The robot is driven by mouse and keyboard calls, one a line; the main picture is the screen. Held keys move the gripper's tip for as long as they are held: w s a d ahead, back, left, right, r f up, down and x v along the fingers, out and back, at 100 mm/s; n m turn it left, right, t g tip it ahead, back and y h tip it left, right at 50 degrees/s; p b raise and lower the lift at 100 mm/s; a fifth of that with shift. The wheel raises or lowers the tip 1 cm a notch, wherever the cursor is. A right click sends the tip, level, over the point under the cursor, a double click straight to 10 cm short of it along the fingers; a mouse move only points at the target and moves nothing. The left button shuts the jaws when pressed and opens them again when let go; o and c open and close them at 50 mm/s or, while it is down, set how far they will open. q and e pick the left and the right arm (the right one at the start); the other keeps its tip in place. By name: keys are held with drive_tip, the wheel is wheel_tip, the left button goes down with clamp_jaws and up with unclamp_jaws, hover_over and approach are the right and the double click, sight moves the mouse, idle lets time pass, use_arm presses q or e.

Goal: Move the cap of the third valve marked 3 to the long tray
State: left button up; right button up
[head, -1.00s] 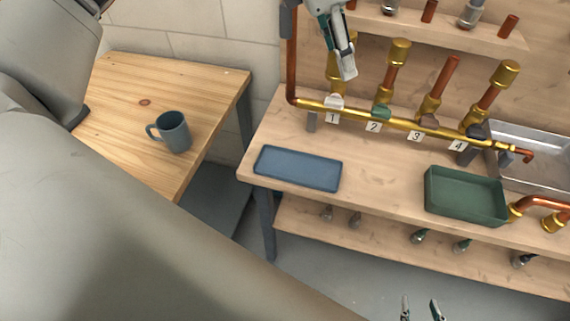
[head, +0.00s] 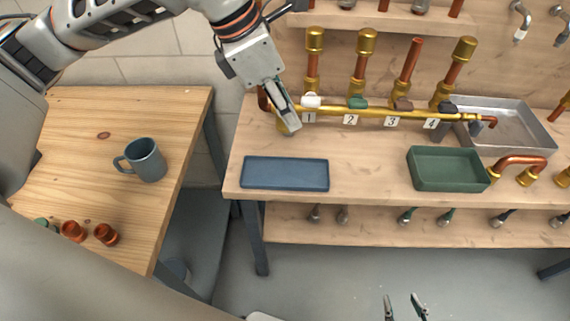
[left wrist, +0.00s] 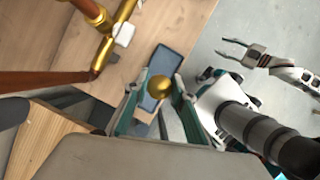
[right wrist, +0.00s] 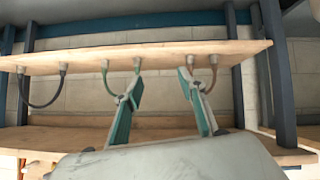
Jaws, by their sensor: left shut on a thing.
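My left gripper (head: 285,118) is shut on a gold cap (head: 289,127), held left of the valve 1 label. In the left wrist view the cap (left wrist: 160,86) sits between the fingertips, with the blue long tray (left wrist: 165,62) behind it. The long tray (head: 285,174) is empty at the bench's front left. The third valve's pipe (head: 411,62), above label 3 (head: 392,121), shows a bare copper top, while pipes 1, 2 and 4 carry gold caps. My right gripper (head: 405,305) is open and empty, low in front of the bench; its fingers show apart in the right wrist view (right wrist: 160,92).
A green deep tray (head: 447,184) stands on the bench at right, with a metal sink (head: 505,125) behind it. The brass manifold (head: 375,113) runs along the bench. A side table at left holds a blue mug (head: 146,160) and copper fittings (head: 74,231).

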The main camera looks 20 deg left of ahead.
use_arm(q)
wheel_tip(320, 180, down, 10)
drive_tip(key=shift+r+b, duration=0.1)
drive_tip(key=shift+b, duration=0.5)
drive_tip(key=shift+f, duration=0.75)
wheel_tip(320, 180, down, 4)
drive_tip(key=shift+r+b, duration=0.1)
drive_tip(key=shift+b, duration=0.35)
drive_tip(key=o, duration=0.8)
drive_tip(key=shift+o, duration=0.2)
